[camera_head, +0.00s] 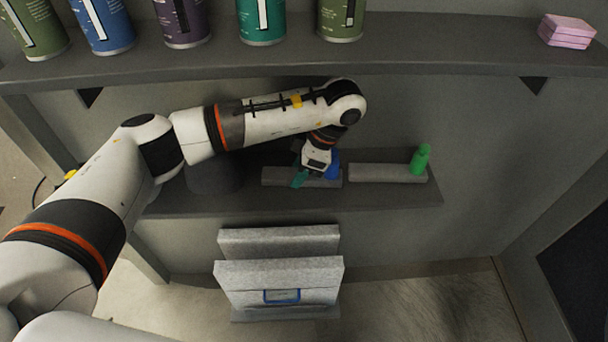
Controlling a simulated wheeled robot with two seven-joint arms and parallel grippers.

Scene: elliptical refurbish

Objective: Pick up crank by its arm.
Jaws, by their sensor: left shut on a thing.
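My left gripper (311,172) is low over the left grey block on the lower shelf, pointing down. It is shut on a small teal piece (299,179), which I take for the crank; its shape and arm are too small and too covered to make out. A blue piece (333,166) shows right beside the gripper's other side, partly hidden by it. I cannot tell whether the teal piece touches the block. My right gripper is not in view.
A green upright piece (421,160) stands on the right grey block (382,173). The upper shelf (420,56) holds several cans and pink blocks (567,31). A dark round object (215,176) is left of the blocks. Grey box-like pieces (278,275) stand below.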

